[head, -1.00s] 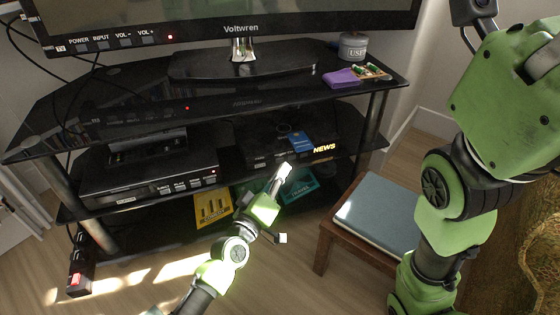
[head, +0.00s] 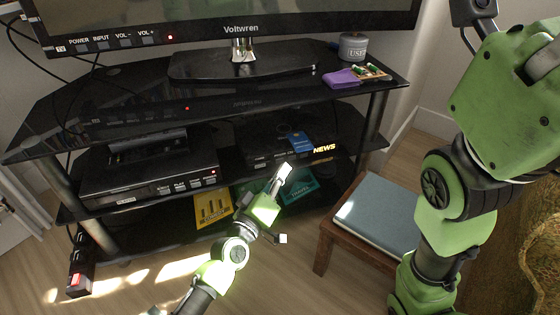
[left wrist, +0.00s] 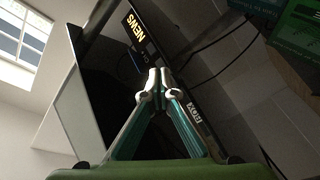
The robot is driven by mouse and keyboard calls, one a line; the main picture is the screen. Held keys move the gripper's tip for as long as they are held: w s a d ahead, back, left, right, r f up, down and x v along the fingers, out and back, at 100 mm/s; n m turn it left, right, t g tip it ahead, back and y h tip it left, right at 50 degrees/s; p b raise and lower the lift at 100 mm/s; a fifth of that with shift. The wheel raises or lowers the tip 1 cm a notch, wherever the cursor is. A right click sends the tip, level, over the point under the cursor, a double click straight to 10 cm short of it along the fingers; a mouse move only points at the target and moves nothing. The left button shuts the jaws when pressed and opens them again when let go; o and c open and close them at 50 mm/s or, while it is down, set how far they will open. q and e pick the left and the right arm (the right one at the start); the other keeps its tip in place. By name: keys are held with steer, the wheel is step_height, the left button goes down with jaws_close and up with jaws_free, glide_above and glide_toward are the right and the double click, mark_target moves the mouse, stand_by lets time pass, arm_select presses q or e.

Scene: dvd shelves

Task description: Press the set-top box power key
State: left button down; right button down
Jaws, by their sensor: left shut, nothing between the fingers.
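The set-top box (head: 258,158) is a flat black box on the right of the middle shelf, with a lit yellow "NEWS" display on its front. The display also shows in the left wrist view (left wrist: 136,31), which is turned and dark. My left gripper (head: 284,171) is shut and empty, its pale fingertips just in front of or below the box's front. In the left wrist view the fingertips (left wrist: 155,80) overlap the dark front strip; I cannot tell whether they touch it. The power key cannot be made out. My right arm fills the right side; its fingers are not visible.
A black player (head: 150,178) with a row of keys sits left on the same shelf. A blue case (head: 300,141) lies on the set-top box. Yellow (head: 212,208) and teal (head: 300,188) cases lie below. A wooden stool (head: 330,238) with a grey-blue top stands right.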

arm_select(q)
steer(key=shift+w, duration=0.15)
steer(key=shift+w+a, duration=0.15)
steer(key=shift+w, duration=0.1)
